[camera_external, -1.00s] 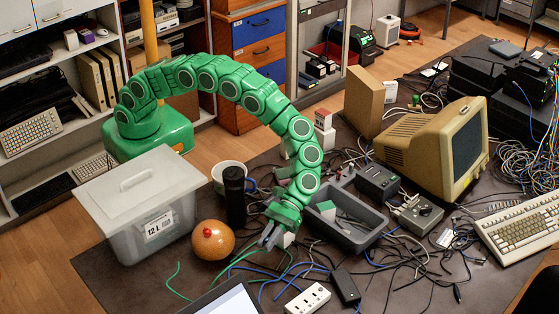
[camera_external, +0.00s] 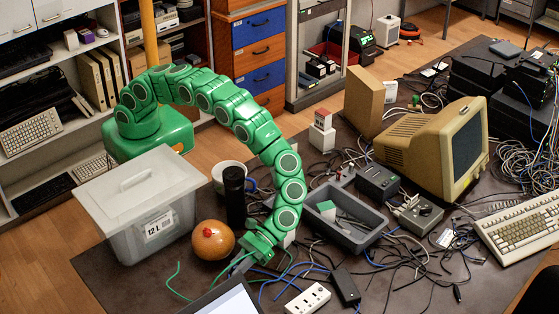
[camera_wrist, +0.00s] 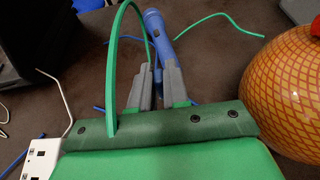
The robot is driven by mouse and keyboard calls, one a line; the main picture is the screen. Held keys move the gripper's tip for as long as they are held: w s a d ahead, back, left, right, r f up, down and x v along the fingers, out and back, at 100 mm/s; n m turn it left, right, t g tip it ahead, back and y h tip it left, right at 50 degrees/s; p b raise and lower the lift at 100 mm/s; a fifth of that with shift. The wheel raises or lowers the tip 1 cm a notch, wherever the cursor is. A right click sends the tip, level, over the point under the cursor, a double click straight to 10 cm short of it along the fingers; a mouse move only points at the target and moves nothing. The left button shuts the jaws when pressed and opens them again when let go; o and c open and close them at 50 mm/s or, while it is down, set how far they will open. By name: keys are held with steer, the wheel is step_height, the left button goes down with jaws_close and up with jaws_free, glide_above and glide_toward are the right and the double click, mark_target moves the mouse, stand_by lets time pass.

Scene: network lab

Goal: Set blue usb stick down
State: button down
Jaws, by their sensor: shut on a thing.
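The blue usb stick (camera_wrist: 160,36) shows in the wrist view as a long blue body with a rounded end. It stands out beyond the grey fingertips of my gripper (camera_wrist: 158,72), which are shut on its near part. In the external view my gripper (camera_external: 240,264) is low over the dark table, just right of the orange ball and behind the laptop screen. The stick cannot be made out there. A green cable arches across the left finger in the wrist view. I cannot tell whether the stick touches the table.
The orange ball (camera_external: 212,241) is close on the left, with the lidded bin (camera_external: 130,235) beyond it. The laptop screen (camera_external: 222,300) is in front. A power strip (camera_external: 308,298), loose cables and a grey tray (camera_external: 352,241) lie to the right. Bare table shows ahead of the fingers.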

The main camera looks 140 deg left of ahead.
steer(key=shift+f, duration=2.1)
steer(key=c, duration=1.1)
jaws_free()
steer(key=shift+f, duration=0.1)
